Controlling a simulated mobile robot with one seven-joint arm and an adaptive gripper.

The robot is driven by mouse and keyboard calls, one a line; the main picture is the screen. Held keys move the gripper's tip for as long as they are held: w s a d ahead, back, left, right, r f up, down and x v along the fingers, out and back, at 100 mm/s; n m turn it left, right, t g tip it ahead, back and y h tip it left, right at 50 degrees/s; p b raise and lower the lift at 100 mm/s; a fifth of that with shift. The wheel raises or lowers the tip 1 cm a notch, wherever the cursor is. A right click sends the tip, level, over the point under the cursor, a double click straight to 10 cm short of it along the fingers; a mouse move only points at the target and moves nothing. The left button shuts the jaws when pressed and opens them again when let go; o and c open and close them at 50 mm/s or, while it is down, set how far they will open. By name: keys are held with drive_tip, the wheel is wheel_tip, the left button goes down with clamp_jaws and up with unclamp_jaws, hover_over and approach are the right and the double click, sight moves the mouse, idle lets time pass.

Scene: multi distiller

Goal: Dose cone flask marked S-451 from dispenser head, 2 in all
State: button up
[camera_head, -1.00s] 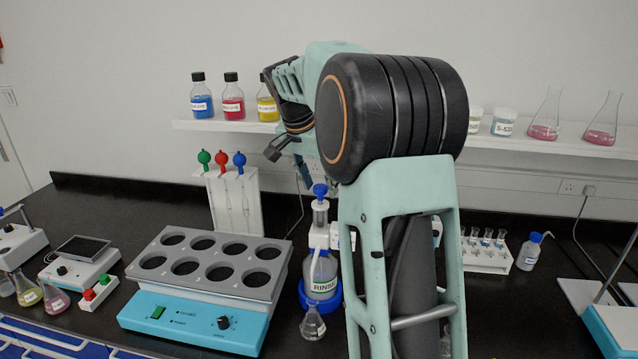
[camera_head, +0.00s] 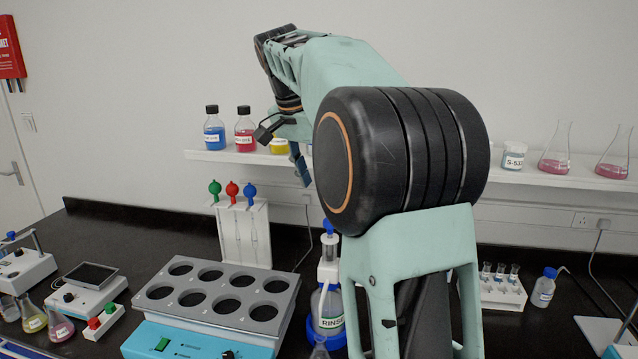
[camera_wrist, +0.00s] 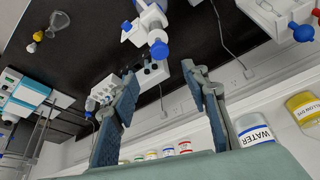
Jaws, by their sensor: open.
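The dispenser is the RINSE bottle (camera_head: 328,312) with a white head and blue knob (camera_head: 328,227), standing in a blue ring on the bench. Its white head with a blue cap (camera_wrist: 159,48) shows in the wrist view, beyond my fingertips. A clear cone flask (camera_head: 319,352) beside the bottle is cut off by the bottom edge; no label on it is readable. No S-451 mark is readable. My gripper (camera_wrist: 160,68) is open and empty, raised near shelf height.
The shelf (camera_head: 560,178) carries bottles, jars and pink-filled flasks; a WATER jar (camera_wrist: 257,135) is close to my gripper. A grey block with round wells (camera_head: 215,300), a pipette stand (camera_head: 246,240) and a tube rack (camera_head: 500,290) stand on the bench. Filled flasks (camera_head: 60,328) stand far left.

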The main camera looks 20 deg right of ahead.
drive_tip(key=shift+c, duration=0.3)
